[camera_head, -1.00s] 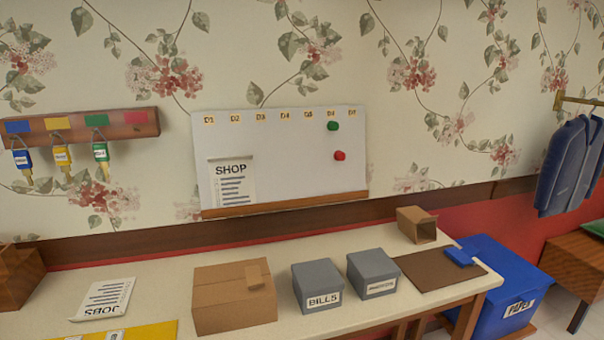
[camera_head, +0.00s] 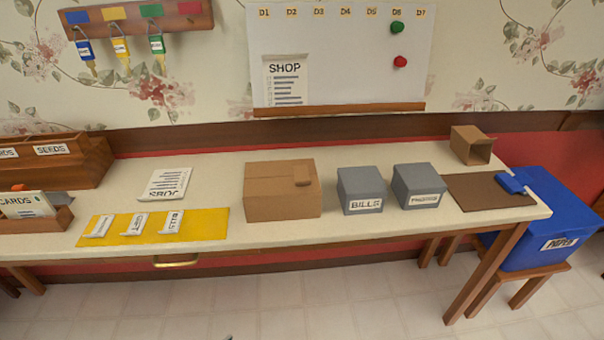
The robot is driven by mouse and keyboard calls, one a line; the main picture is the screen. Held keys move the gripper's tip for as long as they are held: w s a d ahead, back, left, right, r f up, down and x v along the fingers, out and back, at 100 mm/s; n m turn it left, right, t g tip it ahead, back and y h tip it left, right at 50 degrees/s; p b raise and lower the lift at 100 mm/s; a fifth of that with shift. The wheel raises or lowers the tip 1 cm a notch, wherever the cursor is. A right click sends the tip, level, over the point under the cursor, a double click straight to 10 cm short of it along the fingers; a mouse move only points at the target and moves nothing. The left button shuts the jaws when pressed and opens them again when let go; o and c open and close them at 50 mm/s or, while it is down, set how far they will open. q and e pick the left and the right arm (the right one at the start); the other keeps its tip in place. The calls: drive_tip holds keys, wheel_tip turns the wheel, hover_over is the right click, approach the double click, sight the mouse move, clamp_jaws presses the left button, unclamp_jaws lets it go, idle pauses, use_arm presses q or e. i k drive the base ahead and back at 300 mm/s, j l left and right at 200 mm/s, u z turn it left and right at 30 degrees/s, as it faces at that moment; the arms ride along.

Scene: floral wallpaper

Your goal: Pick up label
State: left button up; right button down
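Three small white labels lie in a row on a yellow mat (camera_head: 212,232) at the left of the table. They are the left label (camera_head: 101,227), the middle label (camera_head: 134,224) and the right label (camera_head: 171,222). Each has dark lettering too small to read surely. Neither of my grippers can be made out in the head view. A tiny dark tip shows at the bottom edge, too little to identify.
On the table (camera_head: 330,231) stand a cardboard box (camera_head: 282,190), a grey BILLS box (camera_head: 361,190), another grey box (camera_head: 418,185), a jobs pad (camera_head: 165,184) and a wooden CARDS holder (camera_head: 35,215). A blue paper bin (camera_head: 548,225) is at right. Floor in front is clear.

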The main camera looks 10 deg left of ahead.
sight(174, 220)
drive_tip(key=u, duration=1.5)
